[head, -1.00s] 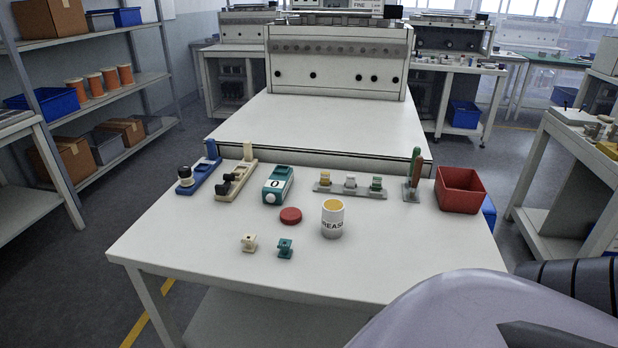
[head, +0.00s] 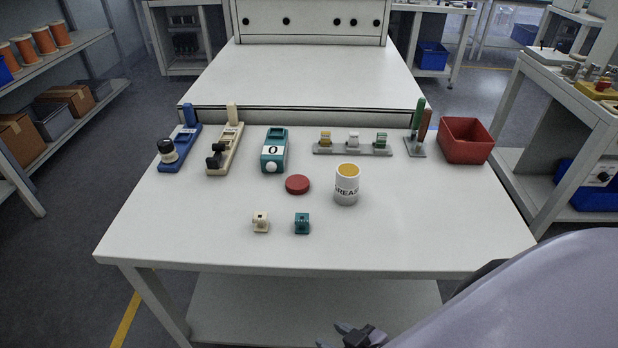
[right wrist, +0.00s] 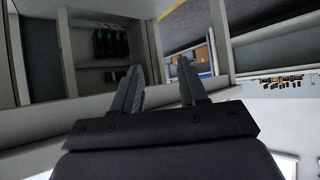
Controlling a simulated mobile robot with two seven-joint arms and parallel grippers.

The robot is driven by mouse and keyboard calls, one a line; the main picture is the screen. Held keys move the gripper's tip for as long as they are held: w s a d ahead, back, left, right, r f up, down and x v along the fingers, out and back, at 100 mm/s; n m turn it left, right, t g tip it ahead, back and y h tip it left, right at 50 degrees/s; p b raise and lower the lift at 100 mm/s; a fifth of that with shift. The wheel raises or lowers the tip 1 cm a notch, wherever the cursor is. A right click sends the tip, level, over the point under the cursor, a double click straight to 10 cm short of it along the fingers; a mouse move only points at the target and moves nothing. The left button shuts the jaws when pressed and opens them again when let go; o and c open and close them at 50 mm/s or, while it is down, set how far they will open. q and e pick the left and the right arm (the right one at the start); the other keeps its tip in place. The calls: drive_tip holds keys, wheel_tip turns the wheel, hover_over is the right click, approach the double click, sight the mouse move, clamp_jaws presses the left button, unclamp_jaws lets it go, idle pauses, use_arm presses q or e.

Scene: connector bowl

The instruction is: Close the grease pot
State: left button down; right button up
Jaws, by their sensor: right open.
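The grease pot (head: 347,186) is a white cylinder with dark lettering. It stands upright and uncovered on the white table, with yellow grease showing inside. A round red lid (head: 297,184) lies flat on the table just left of the pot, apart from it. My right gripper (head: 345,336) is at the bottom edge of the head view, in front of the table and well away from the pot and lid. In the right wrist view its two fingers (right wrist: 163,88) are spread with nothing between them. My left gripper is not in view.
A cream connector (head: 261,222) and a teal connector (head: 302,223) sit in front of the lid. Behind stand a blue tool (head: 180,150), a beige tool (head: 225,150), a teal device (head: 274,150), a grey rack (head: 352,149) and a red bin (head: 466,140). The table's front right is clear.

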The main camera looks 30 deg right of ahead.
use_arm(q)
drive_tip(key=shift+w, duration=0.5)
